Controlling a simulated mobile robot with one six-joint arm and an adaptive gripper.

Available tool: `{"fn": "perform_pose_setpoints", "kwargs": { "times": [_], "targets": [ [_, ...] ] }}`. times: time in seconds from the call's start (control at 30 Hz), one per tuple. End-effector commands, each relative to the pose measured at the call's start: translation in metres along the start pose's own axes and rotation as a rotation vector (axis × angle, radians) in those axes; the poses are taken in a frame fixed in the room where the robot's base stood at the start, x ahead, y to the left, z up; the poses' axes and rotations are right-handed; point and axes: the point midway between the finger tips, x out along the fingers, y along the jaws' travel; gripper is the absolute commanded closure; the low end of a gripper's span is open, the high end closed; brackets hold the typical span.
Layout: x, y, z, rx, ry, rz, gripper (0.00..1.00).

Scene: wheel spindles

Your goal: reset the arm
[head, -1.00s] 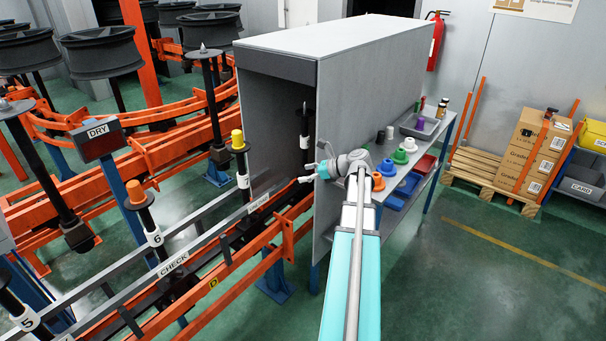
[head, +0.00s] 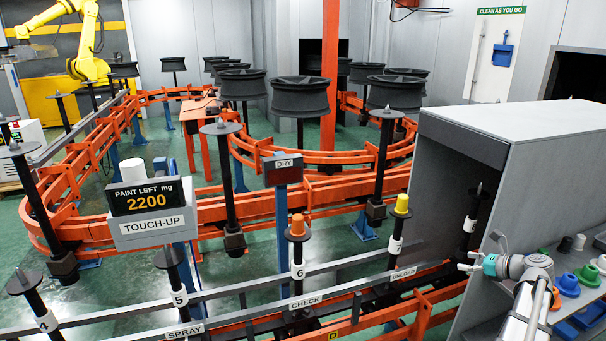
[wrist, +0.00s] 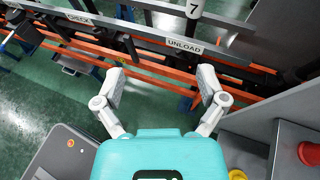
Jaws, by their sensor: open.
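My gripper (head: 468,262) is at the lower right of the head view, in front of the open end of the grey booth. In the wrist view my gripper (wrist: 158,95) has its two fingers spread wide with nothing between them. Below the fingers I see the green floor and the orange rail by the UNLOAD label (wrist: 186,46). My arm (head: 530,305) is folded at the lower right of the head view.
The grey booth (head: 540,125) stands right beside my gripper. The conveyor with spindles runs in front; one spindle has an orange cap (head: 297,225), another a yellow cap (head: 402,203). Coloured caps, including a blue one (head: 568,284), sit on the bench at right.

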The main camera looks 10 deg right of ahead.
Motion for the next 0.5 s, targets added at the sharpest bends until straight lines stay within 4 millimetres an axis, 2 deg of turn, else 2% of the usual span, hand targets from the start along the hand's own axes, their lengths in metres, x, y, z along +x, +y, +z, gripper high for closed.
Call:
{"fn": "perform_pose_setpoints", "kwargs": {
  "times": [0.13,0.27,0.5],
  "targets": [
    [0.006,0.004,0.000,-0.019,0.011,0.009,0.09],
    [0.021,0.017,0.001,-0.074,0.039,0.037,0.09],
    [0.071,0.061,0.002,-0.281,0.139,0.141,0.09]
  ]
}}
